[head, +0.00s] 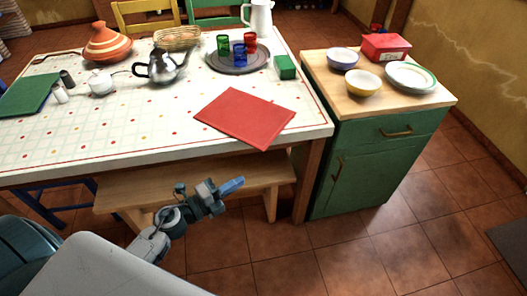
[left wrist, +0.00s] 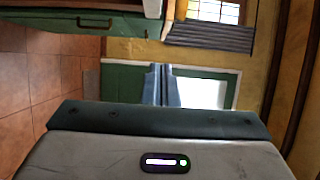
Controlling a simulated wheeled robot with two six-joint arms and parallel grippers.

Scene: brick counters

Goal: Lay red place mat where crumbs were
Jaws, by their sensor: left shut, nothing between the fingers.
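The red place mat (head: 245,117) lies flat on the white patterned table (head: 150,133), near its front right corner. No crumbs can be made out on the table. My left gripper (head: 238,183) is in front of the table and apart from the mat, over the bench and floor area. It is shut and empty, its blue fingers together. The fingers also show in the left wrist view (left wrist: 162,84), pointing away from the table. My right gripper is not in view.
A green box (head: 285,67) and a round tray (head: 214,62) with coloured glasses stand behind the mat. A teapot (head: 161,66), tagine (head: 107,43) and green mat (head: 26,95) are further left. A wooden bench (head: 253,173) sits under the front edge. A green cabinet (head: 372,163) stands right.

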